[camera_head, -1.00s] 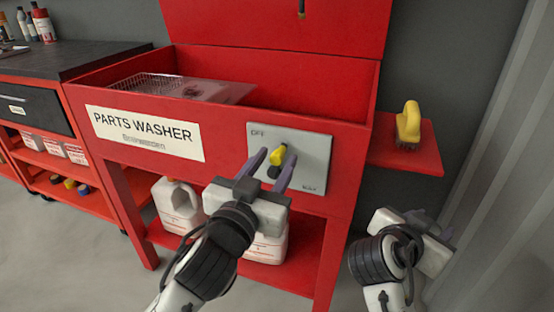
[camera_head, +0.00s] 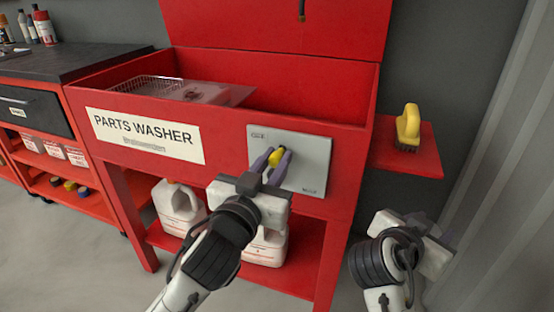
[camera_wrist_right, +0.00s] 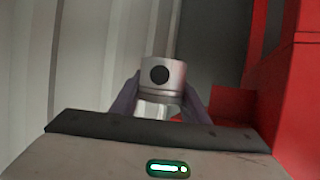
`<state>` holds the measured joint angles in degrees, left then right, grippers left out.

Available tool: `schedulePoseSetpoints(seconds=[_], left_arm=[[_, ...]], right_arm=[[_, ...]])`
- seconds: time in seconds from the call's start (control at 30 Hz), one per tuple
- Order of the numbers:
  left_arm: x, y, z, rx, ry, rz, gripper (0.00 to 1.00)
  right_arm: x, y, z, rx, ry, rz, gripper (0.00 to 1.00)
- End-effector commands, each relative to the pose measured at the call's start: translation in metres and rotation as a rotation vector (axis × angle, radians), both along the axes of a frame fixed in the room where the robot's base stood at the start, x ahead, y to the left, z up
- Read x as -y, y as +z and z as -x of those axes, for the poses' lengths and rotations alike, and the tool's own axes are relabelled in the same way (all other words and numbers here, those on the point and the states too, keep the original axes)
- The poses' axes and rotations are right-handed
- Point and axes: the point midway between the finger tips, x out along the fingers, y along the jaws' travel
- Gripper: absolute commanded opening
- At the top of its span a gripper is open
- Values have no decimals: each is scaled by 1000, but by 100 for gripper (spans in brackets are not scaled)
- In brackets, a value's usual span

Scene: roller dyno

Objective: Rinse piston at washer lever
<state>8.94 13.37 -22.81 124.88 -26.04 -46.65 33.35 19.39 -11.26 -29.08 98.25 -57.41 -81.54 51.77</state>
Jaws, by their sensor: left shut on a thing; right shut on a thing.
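The piston (camera_wrist_right: 162,82) is silver with a dark round hole. It is held between the fingers of my right gripper (camera_wrist_right: 160,100) in the right wrist view. In the head view my right gripper (camera_head: 440,232) is low at the right, beside the washer; the piston cannot be made out there.
A yellow-handled brush (camera_head: 408,124) stands on a red side shelf (camera_head: 425,165) above my right gripper. A wire basket (camera_head: 150,86) lies in the washer basin. White jugs (camera_head: 180,206) stand on the lower shelf. A corrugated wall (camera_head: 505,190) is at the right.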

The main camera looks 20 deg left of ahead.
Motion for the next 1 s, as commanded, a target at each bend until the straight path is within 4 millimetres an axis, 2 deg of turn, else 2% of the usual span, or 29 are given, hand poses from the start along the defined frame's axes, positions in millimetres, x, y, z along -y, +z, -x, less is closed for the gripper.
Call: schedulePoseSetpoints(seconds=[0.03, 0.23, 0.57, 0.6, 0.7, 1.0], left_arm=[[-3, 3, 0, -6, 1, 48, 0], [-16, 6, 0, -12, 1, 236, 0], [-20, 3, -1, -7, 0, 275, 0], [-20, 3, -1, -7, 0, 274, 21], [-20, 3, -1, -7, 0, 273, 38], [-19, 3, 0, -8, 0, 272, 39]], right_arm=[[0, 8, 0, 2, 1, 0, 15], [0, 26, 0, 2, 0, 0, 15], [0, 26, 0, 2, 1, 0, 15], [0, 26, 0, 2, 1, 0, 15], [0, 26, 0, 2, 1, 0, 15], [0, 26, 0, 2, 1, 0, 15]])
